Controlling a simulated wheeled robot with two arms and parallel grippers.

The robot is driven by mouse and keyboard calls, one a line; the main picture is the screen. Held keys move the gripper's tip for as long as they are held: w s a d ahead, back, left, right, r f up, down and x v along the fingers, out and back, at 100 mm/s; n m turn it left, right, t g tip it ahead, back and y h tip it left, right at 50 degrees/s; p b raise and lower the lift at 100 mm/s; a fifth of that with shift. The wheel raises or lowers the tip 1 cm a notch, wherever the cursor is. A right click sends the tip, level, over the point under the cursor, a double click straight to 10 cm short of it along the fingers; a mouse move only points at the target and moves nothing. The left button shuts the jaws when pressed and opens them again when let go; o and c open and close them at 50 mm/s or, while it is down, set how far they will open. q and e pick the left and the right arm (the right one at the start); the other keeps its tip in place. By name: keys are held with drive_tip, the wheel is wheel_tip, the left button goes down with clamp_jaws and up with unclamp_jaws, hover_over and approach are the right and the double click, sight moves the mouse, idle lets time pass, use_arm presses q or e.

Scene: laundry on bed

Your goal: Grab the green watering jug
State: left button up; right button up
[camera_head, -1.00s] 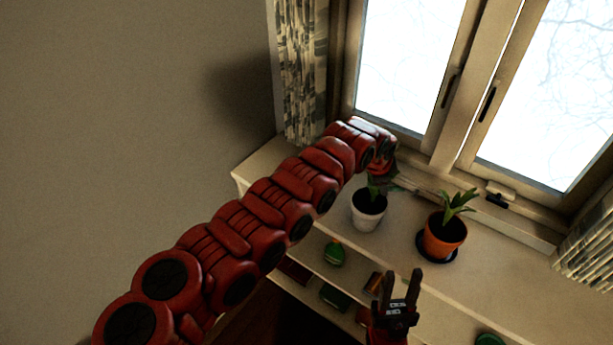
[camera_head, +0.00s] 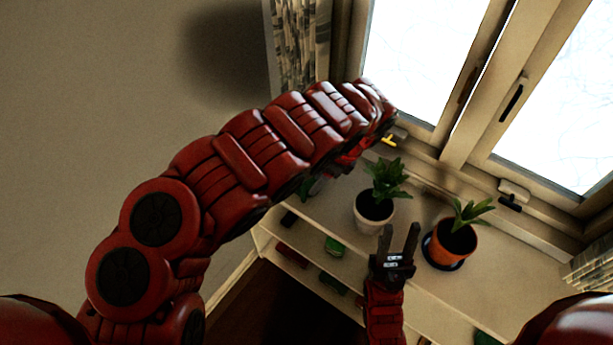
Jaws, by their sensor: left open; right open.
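A green object (camera_head: 312,187), which may be the watering jug, shows in a small part at the left end of the shelf top. My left arm covers most of it, so I cannot make out its shape. My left gripper (camera_head: 340,169) is close to its right, largely hidden under my curled arm, and is open. I cannot tell whether it touches the green object. My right gripper (camera_head: 400,235) is open and empty, fingers pointing up the picture, in front of the shelf and between the two pots.
A white pot with a plant (camera_head: 374,210) and an orange pot with a plant (camera_head: 450,242) stand on the shelf top (camera_head: 500,280). Small items, including a green one (camera_head: 335,246), lie on the lower shelves. The window (camera_head: 425,60) is behind.

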sight(304, 202)
use_arm(q)
drive_tip(key=p+x, duration=0.3)
drive_tip(key=x, duration=0.5)
drive_tip(key=shift+a, duration=0.15)
drive_tip(key=shift+w+a+f, duration=0.15)
drive_tip(key=shift+a+f, duration=0.05)
drive_tip(key=shift+f, duration=0.35)
drive_tip(key=shift+c, duration=0.3)
clamp_jaws()
idle(0.5)
